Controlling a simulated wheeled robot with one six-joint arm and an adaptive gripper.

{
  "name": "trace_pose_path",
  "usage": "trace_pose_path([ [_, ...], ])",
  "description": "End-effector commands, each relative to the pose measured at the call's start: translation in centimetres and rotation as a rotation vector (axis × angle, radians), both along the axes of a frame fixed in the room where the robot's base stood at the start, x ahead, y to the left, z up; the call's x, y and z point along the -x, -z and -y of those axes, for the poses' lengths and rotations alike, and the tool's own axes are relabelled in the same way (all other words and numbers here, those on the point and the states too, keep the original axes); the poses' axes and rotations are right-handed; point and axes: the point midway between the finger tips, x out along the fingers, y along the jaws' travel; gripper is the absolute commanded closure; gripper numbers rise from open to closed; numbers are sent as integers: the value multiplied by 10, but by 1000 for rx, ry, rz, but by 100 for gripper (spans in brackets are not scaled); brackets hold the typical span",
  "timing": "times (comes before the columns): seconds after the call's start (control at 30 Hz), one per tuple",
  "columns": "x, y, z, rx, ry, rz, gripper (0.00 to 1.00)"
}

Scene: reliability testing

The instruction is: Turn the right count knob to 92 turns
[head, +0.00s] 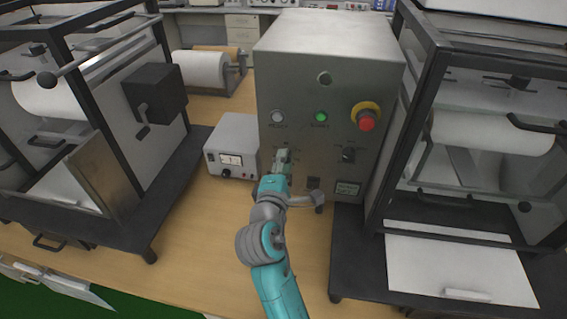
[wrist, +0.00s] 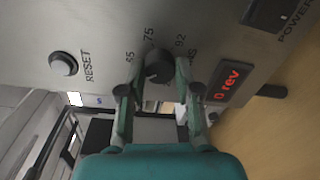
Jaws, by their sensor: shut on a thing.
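The black count knob (wrist: 157,66) is on the grey control box (head: 330,65), with the labels 75 and 92 and a third, hard-to-read one around it in the wrist view. My gripper (wrist: 160,72) has one finger on each side of the knob and is shut on it. Its pointer direction is hard to make out. A red display (wrist: 229,83) beside it reads "0 rev". In the head view my gripper (head: 282,158) is at the lower left of the box front and hides the knob.
A reset button (wrist: 63,64) and a power switch (wrist: 270,13) are near the knob. The box also bears a lit green button (head: 321,117), a red emergency stop (head: 366,119) and another black knob (head: 348,155). A small white meter box (head: 233,145) stands close on the left.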

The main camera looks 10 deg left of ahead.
Motion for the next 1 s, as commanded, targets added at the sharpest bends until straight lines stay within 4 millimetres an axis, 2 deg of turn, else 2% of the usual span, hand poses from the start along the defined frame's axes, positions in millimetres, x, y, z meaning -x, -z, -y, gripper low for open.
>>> trace_pose_path([
  [1.0, 0, 3, 2, -963, 3, 32, 100],
])
